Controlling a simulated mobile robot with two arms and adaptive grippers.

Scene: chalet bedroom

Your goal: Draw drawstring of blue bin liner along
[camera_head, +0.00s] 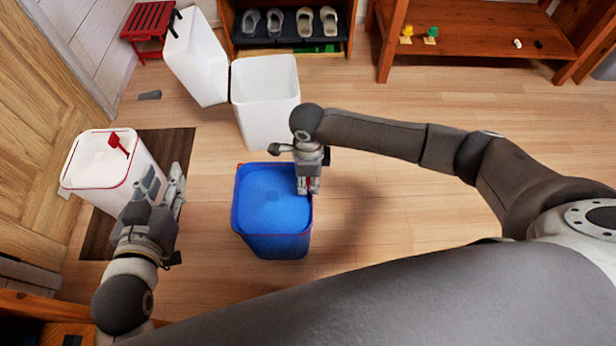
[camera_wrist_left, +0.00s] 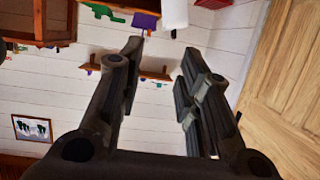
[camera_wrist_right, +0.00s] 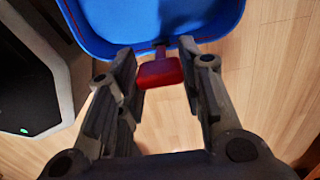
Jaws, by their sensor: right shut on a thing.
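The blue bin liner (camera_head: 272,205) lines a bin standing upright on the floor, its blue inside also showing in the right wrist view (camera_wrist_right: 150,18). A thin red drawstring line runs along its rim. A red drawstring tab (camera_wrist_right: 160,72) sticks out from the rim. My right gripper (camera_head: 308,188) is at the bin's right rim, pointing down, and is shut on the red tab; the grip is partly hidden in the head view. My left gripper (camera_head: 163,188) is open and empty beside the white bin at left, its fingers apart in the left wrist view (camera_wrist_left: 160,62).
A white bin with red trim and a red tab (camera_head: 98,162) stands on a dark mat (camera_head: 180,150) at left. Two more white bins (camera_head: 265,100) (camera_head: 196,58) stand behind the blue one. A shoe rack (camera_head: 290,45) and wooden bench (camera_head: 470,30) line the back. Floor to the right is clear.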

